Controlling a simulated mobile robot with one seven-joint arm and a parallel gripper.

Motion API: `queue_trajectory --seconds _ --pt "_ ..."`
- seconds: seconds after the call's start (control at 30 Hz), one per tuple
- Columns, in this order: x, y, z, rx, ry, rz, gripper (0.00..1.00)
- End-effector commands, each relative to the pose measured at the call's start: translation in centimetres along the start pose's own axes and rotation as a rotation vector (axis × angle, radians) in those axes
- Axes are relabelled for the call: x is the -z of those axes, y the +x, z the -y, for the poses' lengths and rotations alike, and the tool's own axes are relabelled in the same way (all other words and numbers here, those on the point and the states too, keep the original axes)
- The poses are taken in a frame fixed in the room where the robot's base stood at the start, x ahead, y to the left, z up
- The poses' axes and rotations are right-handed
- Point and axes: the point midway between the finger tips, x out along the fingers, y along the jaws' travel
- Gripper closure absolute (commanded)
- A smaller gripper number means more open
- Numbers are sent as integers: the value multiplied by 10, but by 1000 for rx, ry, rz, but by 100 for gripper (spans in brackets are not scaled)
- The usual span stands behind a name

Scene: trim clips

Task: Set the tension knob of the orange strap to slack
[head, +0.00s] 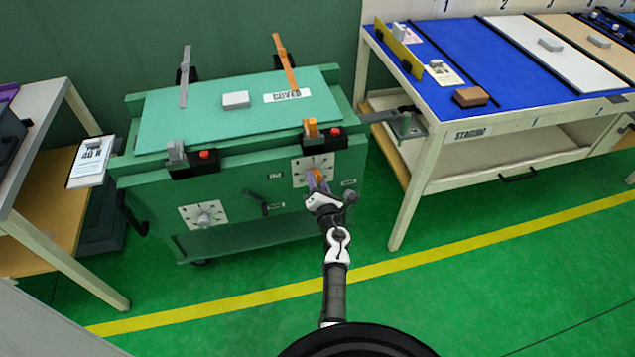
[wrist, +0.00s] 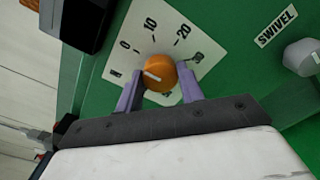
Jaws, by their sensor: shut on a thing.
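The orange knob (head: 318,174) sits on a white dial plate (head: 300,179) on the green cart's front, at right. In the wrist view the knob (wrist: 160,68) has a white pointer mark on its left part. The dial plate (wrist: 140,42) shows 0, 10, 20 and a partly hidden further mark; the exact setting is hard to read. My gripper (head: 317,186) is at the knob, its purple fingers on either side of it and shut on it. The orange strap (head: 285,62) stands up at the cart's back edge, and an orange clip (head: 311,128) is at the front edge.
A grey knob (head: 204,218) with its own dial is at left on the cart front. A black lever (head: 257,204) lies between the dials. A grey SWIVEL knob (wrist: 301,57) is close right of my gripper. The blue-topped table (head: 457,85) stands right; green floor is free in front.

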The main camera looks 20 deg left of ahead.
Motion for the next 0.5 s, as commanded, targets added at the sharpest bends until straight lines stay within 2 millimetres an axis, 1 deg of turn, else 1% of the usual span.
queue_trajectory --seconds 0.33,0.37,0.5 --pt "1 -1 1 3 -4 -1 85" --pt "0 -1 1 3 -4 -1 60" --pt "0 0 1 2 -3 -1 41"
